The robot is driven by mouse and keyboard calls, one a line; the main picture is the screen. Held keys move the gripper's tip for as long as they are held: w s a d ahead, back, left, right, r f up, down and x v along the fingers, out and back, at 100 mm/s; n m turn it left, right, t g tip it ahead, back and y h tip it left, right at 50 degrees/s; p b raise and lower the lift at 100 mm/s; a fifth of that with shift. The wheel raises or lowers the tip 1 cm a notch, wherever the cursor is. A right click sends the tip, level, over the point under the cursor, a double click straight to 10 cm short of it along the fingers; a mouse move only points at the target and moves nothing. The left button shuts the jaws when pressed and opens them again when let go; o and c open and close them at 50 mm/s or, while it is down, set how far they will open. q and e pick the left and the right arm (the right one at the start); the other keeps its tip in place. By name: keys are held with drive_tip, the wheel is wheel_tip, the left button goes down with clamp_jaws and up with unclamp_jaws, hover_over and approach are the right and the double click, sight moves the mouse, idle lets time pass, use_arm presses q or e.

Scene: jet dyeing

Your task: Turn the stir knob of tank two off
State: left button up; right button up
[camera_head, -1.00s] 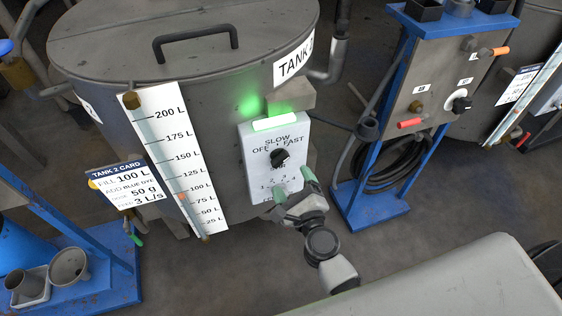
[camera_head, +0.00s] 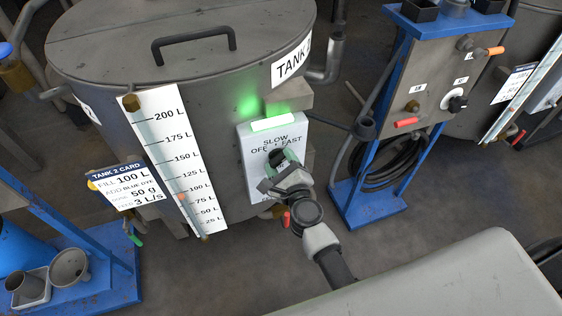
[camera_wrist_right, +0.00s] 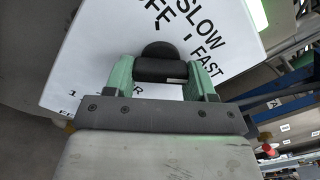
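The tank two control box (camera_head: 244,165) is a pale panel on the grey tank (camera_head: 90,105), marked OFF, SLOW and FAST. Its black stir knob (camera_head: 276,156) is mostly covered by my right gripper (camera_head: 283,162) in the head view. In the right wrist view, the knob (camera_wrist_right: 158,52) lies between the green fingers of my right gripper (camera_wrist_right: 160,78). Both fingers appear to touch the ends of its black grip bar. The knob's exact pointing direction is hard to tell. A green lamp (camera_head: 272,124) glows above the labels. My left gripper is not in view.
A blue-framed stand (camera_head: 372,130) with its own knob and a coiled hose is to the right. A white level scale (camera_head: 170,155) and a tank card (camera_head: 126,186) are on the left. Open floor lies below the tank.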

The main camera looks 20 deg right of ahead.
drive_tip(key=shift+c, duration=1.1)
